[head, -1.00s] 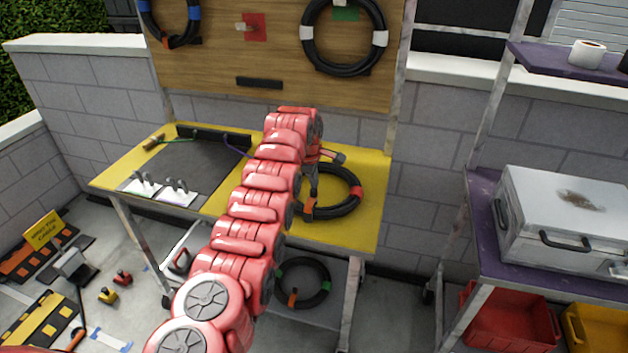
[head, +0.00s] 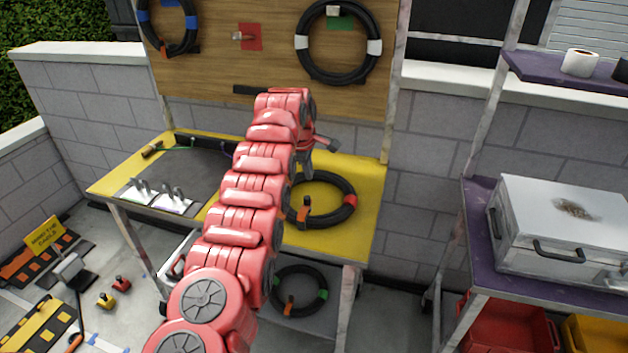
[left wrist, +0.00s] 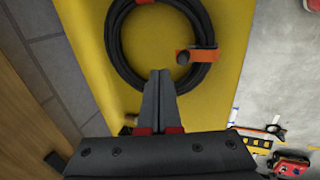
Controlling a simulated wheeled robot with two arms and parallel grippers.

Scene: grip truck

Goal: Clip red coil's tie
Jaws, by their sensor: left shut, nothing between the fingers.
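The red coil (head: 338,213) is a ring of black cable with red tape, lying flat on the yellow tabletop. It also shows in the left wrist view (left wrist: 116,58). Its tie, an orange clip with a dark knob (head: 304,211), sits upright on the near side of the ring. In the left wrist view the tie (left wrist: 200,55) is at the right of the ring. My left gripper (left wrist: 159,76) is shut and empty, with its fingertips in front of the ring's lower edge, apart from the tie. In the head view my left gripper (head: 307,172) is above the far-left part of the coil.
A green-marked coil (head: 324,287) lies on the lower shelf. Two more coils hang on the wooden board (head: 270,65) behind. White clamps (head: 158,197) stand at the tabletop's left. A purple shelf (head: 470,240) with a metal case (head: 550,225) stands at right.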

